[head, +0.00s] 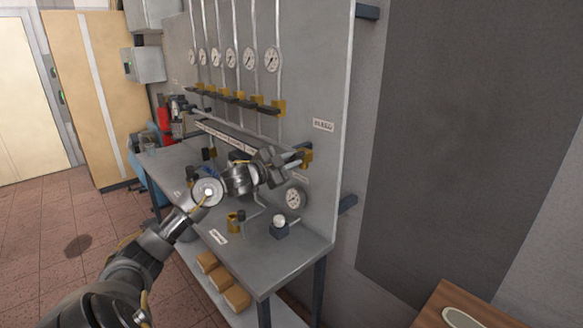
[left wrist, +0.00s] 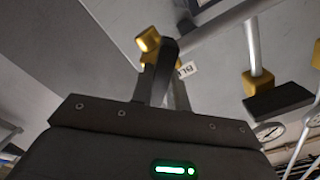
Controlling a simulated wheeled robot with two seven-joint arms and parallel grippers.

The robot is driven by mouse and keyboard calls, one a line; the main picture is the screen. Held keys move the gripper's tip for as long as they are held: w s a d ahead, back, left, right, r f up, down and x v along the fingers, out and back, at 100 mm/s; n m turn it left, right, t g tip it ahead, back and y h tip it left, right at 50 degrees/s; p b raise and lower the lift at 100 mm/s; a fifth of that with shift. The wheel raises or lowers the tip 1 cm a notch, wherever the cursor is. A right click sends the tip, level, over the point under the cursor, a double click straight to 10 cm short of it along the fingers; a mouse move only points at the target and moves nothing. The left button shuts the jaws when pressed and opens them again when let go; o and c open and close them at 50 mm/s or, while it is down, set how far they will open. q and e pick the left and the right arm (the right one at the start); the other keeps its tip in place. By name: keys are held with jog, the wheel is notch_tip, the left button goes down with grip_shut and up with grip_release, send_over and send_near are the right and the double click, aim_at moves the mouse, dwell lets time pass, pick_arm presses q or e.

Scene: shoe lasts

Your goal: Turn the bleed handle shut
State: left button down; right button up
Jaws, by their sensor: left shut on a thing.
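My right gripper is not in view.
Several gauges (head: 272,60) and a row of yellow valves with dark handles (head: 247,104) line the panel to the left. A wooden table corner (head: 470,300) is at lower right.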

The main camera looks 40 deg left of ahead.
pick_arm(q)
jog(key=m+b, duration=0.4)
jog(key=m, duration=0.1)
jog(key=shift+f, duration=0.25)
jog(key=shift+m+b, duration=1.4)
jog(key=shift+m, duration=0.5)
jog(key=shift+d, duration=0.1)
jog(key=c, duration=1.4)
grip_release()
jog(key=shift+o, duration=0.2)
jog(key=shift+s, duration=0.15)
jog(key=s+a+b, duration=0.1)
jog(key=s+b, duration=0.5)
jog(key=s, duration=0.4)
jog(key=shift+s, duration=0.25)
